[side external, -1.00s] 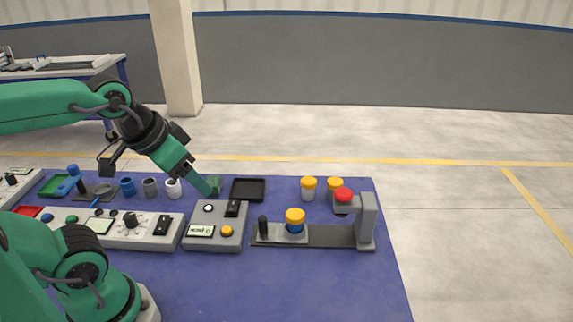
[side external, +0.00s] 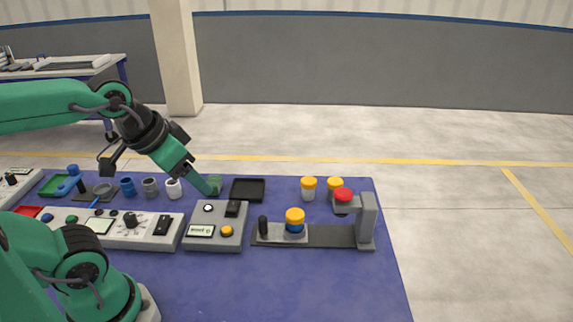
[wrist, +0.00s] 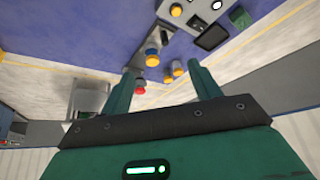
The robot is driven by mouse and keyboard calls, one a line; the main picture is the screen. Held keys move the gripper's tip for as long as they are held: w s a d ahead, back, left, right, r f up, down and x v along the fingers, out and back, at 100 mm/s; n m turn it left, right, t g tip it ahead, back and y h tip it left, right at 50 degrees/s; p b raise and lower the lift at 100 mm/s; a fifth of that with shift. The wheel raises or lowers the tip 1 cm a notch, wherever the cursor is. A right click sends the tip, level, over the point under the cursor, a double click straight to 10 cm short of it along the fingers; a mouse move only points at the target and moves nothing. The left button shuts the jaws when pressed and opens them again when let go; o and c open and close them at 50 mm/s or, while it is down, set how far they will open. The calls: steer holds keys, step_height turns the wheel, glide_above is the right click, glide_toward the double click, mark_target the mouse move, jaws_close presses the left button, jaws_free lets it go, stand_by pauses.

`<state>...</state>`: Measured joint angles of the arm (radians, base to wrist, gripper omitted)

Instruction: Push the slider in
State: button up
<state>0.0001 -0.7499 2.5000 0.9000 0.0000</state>
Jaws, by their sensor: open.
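The slider (side external: 295,233) is a grey carriage on a dark flat rail (side external: 335,236), with a black upright handle (side external: 263,225) at its left end. It carries a blue piece with a yellow cap (side external: 295,215). The carriage is at the left part of the rail, apart from the grey press stand (side external: 367,220) with its red head (side external: 343,195) at the right end. In the wrist view the yellow cap (wrist: 152,53) shows ahead of the fingers. My gripper (wrist: 166,80) is open and empty. In the side view my gripper (side external: 212,186) is above the table's back, left of the slider and apart from it.
A grey control box (side external: 215,228) with a small screen stands left of the rail. Two yellow-capped white pieces (side external: 309,188) stand behind it, beside a black tray (side external: 248,190). Cups (side external: 150,187) and another panel (side external: 120,228) fill the left. The blue table (side external: 300,285) is clear in front.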

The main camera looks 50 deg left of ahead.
steer(key=shift+c, duration=0.2)
steer(key=c, duration=0.3)
steer(key=shift+w, duration=0.5)
steer(key=shift+c, duration=0.4)
steer(key=n+g, duration=0.2)
steer(key=g, duration=0.3)
glide_above(263, 218)
steer(key=f, duration=1.4)
steer(key=shift+s, duration=0.25)
steer(key=shift+w+f+g, duration=0.3)
steer(key=shift+f, duration=0.2)
steer(key=shift+f, duration=3.9)
